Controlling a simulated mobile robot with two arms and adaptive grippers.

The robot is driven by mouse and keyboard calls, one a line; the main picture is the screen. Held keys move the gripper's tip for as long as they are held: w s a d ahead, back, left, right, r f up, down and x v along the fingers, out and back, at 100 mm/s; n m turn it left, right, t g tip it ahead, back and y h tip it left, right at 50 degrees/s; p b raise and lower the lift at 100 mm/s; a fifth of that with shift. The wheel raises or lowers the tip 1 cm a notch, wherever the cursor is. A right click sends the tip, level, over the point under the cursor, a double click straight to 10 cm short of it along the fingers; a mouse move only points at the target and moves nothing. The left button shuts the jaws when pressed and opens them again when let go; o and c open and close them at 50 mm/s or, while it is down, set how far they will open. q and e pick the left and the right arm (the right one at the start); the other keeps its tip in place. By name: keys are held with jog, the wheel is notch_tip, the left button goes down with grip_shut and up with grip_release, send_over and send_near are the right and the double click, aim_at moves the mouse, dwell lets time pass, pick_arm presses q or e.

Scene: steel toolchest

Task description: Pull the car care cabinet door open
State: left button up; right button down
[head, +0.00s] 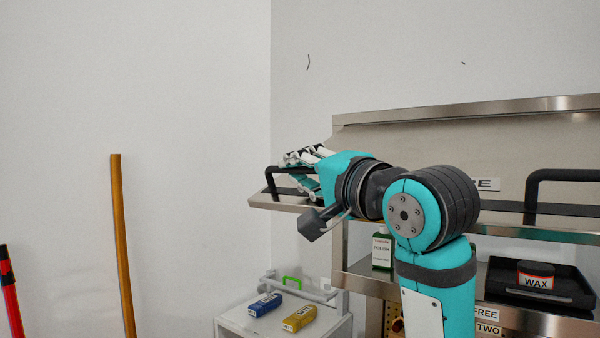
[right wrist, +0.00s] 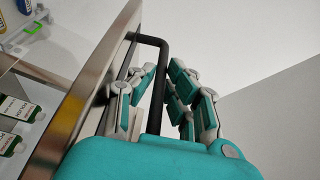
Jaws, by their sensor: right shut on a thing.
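The steel cabinet door (head: 285,205) shows nearly edge-on in the head view, standing out in front of the open shelf space. A black bar handle (head: 269,180) rises from its left part. My right gripper (head: 302,166) is shut on this handle. In the right wrist view the handle (right wrist: 164,62) runs between the teal and white fingers of my right gripper (right wrist: 162,90), beside the steel door (right wrist: 98,75). My arm hides the middle of the door. A white label ending in "E" (head: 487,184) is partly hidden. My left gripper is not in view.
Below the door are a polish bottle (head: 382,247) and a black tray (head: 568,298) with a wax tin (head: 536,277). Another black handle (head: 532,190) stands at right. A white cart (head: 230,325) holds blue (head: 265,304) and yellow (head: 299,318) bottles. A wooden pole (head: 122,240) stands left.

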jog(key=c, duration=1.7)
grip_release()
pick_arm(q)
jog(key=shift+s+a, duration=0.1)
pick_arm(e)
jog(key=v, duration=1.2)
jog(key=shift+f, duration=0.1)
jog(key=shift+w, duration=0.1)
